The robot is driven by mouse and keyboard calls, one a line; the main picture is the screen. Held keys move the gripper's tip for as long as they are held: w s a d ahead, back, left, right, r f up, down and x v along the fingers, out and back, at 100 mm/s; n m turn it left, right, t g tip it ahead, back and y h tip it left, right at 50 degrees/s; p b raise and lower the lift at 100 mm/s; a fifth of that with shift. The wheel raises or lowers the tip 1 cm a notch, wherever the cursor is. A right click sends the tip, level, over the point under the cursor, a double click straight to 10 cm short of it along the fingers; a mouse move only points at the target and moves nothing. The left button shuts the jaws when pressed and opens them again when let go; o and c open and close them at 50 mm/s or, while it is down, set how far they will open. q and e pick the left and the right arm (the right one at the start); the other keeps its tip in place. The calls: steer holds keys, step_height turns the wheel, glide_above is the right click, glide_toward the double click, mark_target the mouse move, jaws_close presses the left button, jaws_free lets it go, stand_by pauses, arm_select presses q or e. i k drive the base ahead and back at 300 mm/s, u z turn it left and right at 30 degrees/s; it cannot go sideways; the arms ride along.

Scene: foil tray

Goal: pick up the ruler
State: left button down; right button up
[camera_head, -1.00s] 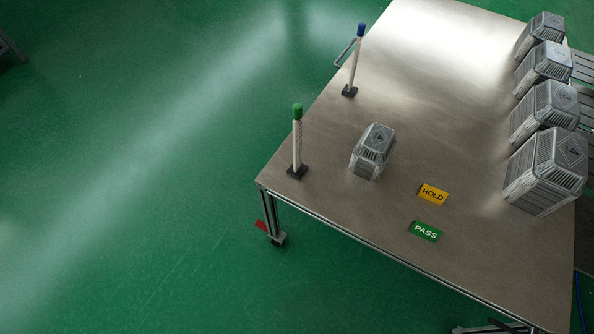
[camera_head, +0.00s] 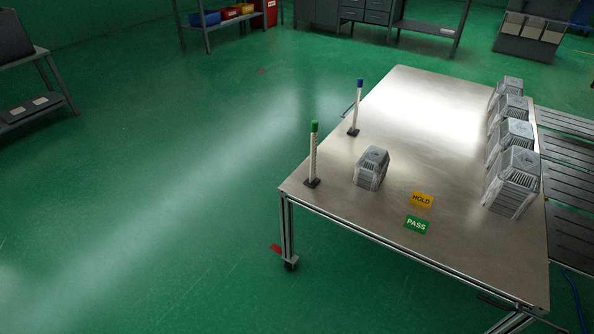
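No flat ruler can be made out. Two slim white upright sticks stand on black bases along the left edge of the metal table (camera_head: 400,115). The nearer stick (camera_head: 313,155) has a green top and dark marks down its side. The farther stick (camera_head: 356,108) has a blue top. The marks are too small to tell whether either is a ruler. Neither of my grippers is in view.
A grey finned block (camera_head: 371,168) stands near the green-topped stick. Several similar blocks (camera_head: 512,182) line the table's right side. A yellow HOLD label (camera_head: 421,200) and a green PASS label (camera_head: 416,224) lie near the front edge. Green floor is open at left.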

mark_target(312, 181)
steer(key=u, duration=0.75)
steer(key=i, duration=0.9)
steer(key=u, duration=0.75)
steer(key=i, duration=1.05)
steer(key=z, duration=0.65)
steer(key=i, duration=0.8)
steer(key=z, duration=0.75)
